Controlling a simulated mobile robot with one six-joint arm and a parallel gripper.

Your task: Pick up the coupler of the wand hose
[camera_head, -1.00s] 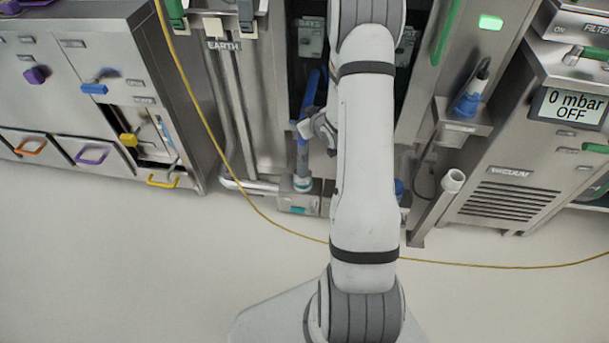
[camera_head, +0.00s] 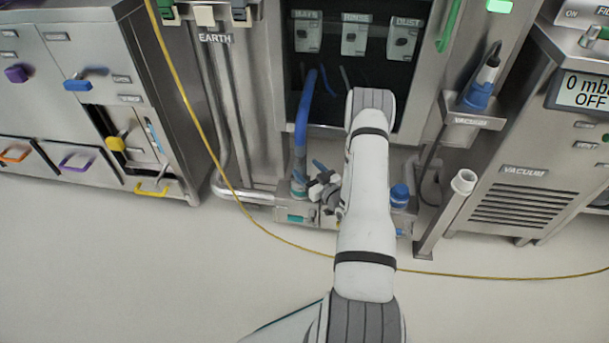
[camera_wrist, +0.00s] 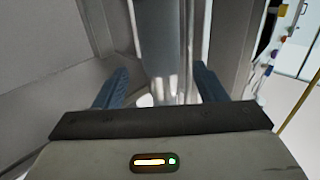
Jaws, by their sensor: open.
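A blue hose (camera_head: 304,112) hangs at the front of the dark open bay in the head view. Its lower end runs into a grey sleeve (camera_head: 300,162) standing on a low metal block; I cannot tell for sure that this is the wand hose's coupler. My gripper (camera_head: 318,178) is just right of that lower end, partly hidden by my wrist. In the wrist view my gripper (camera_wrist: 160,80) is open, its two blue fingers apart with nothing held. Behind the gap are grey metal uprights and a bright shiny part.
A blue-and-grey tool (camera_head: 483,82) stands in a holder marked vacuum. A blue cap (camera_head: 399,193) sits right of my forearm, and a white tube (camera_head: 463,181) stands beyond it. A yellow cable (camera_head: 205,125) hangs down and crosses the floor.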

